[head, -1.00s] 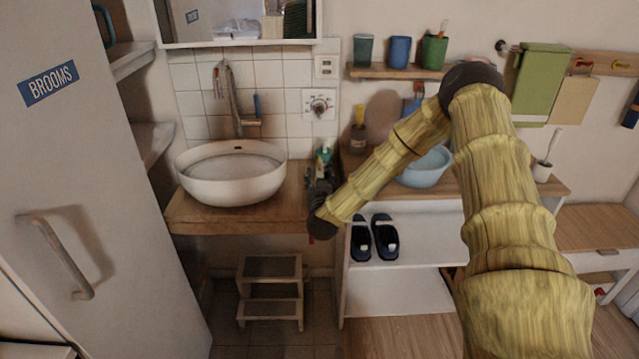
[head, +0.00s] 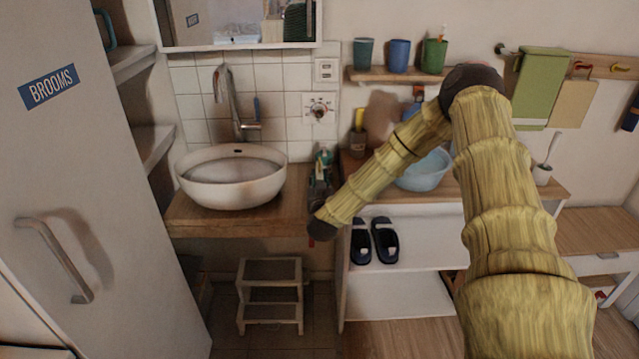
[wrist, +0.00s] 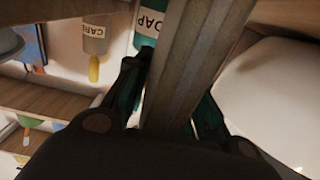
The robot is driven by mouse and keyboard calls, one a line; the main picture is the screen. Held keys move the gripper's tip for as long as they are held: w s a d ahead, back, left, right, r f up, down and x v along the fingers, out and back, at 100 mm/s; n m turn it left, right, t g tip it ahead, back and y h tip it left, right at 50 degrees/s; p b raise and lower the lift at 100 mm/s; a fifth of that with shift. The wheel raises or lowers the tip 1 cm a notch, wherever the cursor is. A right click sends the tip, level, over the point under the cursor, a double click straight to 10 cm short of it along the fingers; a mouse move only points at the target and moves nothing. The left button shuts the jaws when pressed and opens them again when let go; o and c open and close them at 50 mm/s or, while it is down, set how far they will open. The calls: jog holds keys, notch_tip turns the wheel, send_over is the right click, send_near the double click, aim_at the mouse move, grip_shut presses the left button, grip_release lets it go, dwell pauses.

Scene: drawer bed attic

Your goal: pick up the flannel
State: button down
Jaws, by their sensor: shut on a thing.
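My gripper (head: 319,188) is over the wooden counter, just right of the white basin, and looks small and dark in the head view. In the wrist view its two dark fingers (wrist: 165,105) stand on either side of a long grey-brown ribbed strip, which I take to be the flannel (wrist: 187,70). The gripper is shut on it. The strip runs from between the fingers up to the top right of that view. Its far end is out of frame, and the palm hides its near end.
The basin (head: 232,182) is close on one side, and also shows in the wrist view (wrist: 275,105). A teal soap bottle (wrist: 147,25) stands close to the fingers. A pale blue bowl (head: 424,172) and a shelf of cups (head: 398,73) are to the right. A step stool (head: 270,285) stands below.

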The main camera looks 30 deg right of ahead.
aim_at(319, 171)
jog(key=shift+r, duration=1.6)
jog(key=r+b+v, duration=0.1)
jog(key=b+v, duration=0.1)
jog(key=v, duration=1.4)
jog(key=shift+r, duration=0.15)
jog(key=shift+a, duration=0.15)
